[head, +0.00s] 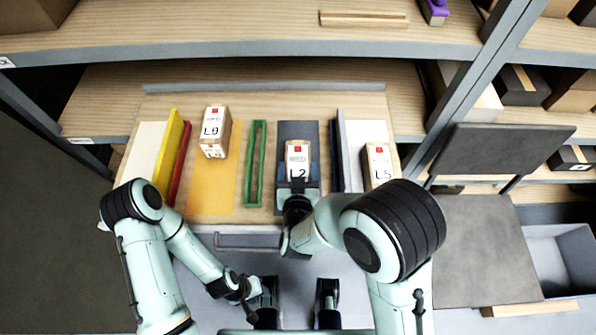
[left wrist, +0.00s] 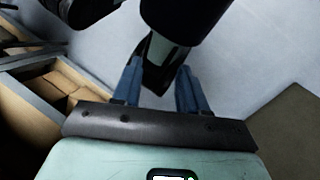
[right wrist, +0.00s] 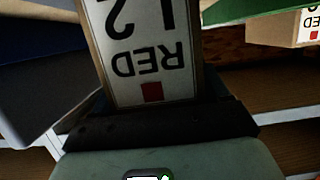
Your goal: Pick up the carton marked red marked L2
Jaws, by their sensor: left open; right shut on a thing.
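The carton marked RED and L2 (head: 298,158) is a brown box with a white label and a red square. In the head view it is at the dark grey panel, right of the middle of the sloped board. My right gripper (head: 298,186) is shut on its near end. In the right wrist view the carton (right wrist: 150,50) stands up from the gripper, its label upside down. I cannot tell whether it touches the panel. My left gripper (head: 262,290) is open, low in front of the board, with nothing seen between its fingers (left wrist: 157,88).
Carton L9 (head: 214,125) is on the yellow-orange panel (head: 212,195) at left, and carton L5 (head: 377,165) on the white panel at right. Coloured dividers, such as the green frame (head: 256,165), stand between. A shelf (head: 250,30) runs above; a grey bin (head: 560,260) is at right.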

